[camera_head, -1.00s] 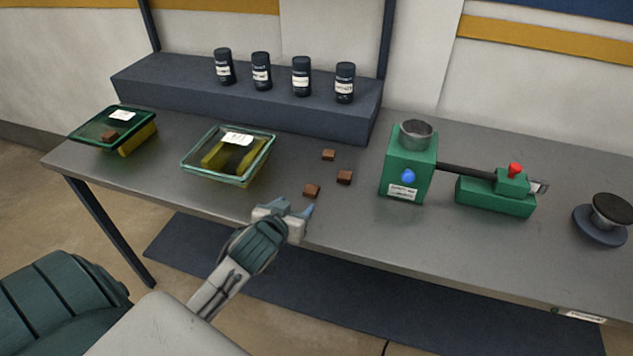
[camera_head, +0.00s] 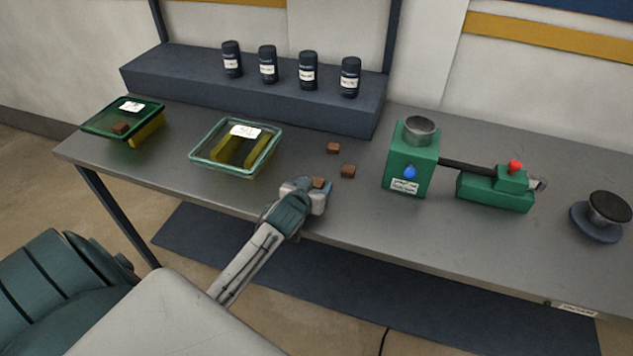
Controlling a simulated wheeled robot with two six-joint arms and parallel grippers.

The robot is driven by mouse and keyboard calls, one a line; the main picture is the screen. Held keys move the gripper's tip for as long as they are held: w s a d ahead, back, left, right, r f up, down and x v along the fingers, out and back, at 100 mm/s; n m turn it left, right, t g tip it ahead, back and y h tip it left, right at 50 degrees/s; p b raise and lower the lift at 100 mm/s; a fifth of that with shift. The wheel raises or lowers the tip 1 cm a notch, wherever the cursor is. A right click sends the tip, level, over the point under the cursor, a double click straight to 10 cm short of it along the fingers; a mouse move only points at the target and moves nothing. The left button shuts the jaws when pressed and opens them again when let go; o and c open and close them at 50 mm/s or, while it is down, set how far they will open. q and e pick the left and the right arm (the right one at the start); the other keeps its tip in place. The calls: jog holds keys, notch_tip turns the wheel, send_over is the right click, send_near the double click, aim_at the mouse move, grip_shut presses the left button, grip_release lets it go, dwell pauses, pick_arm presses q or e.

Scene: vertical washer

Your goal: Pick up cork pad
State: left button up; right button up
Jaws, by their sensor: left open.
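Small brown blocks that look like cork pads lie on the grey table. One cork pad (camera_head: 333,148) lies at the back and another (camera_head: 348,171) lies a little nearer and to the right. A third cork pad (camera_head: 319,183) is at my left gripper (camera_head: 316,186), near the front edge, and is partly hidden by the fingers. The left gripper is open around or just above this pad; I cannot tell if it touches it. One more brown pad (camera_head: 121,128) sits in the green tray at the far left. My right gripper is not in view.
A clear tray (camera_head: 200,163) with yellow strips stands left of the gripper, and a green tray (camera_head: 92,127) is further left. A green machine (camera_head: 408,160) stands to the right. Several dark bottles (camera_head: 308,71) stand on the back shelf (camera_head: 250,105).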

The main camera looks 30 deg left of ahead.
pick_arm(q)
jog(key=c, duration=1.1)
jog(key=shift+o, duration=0.2)
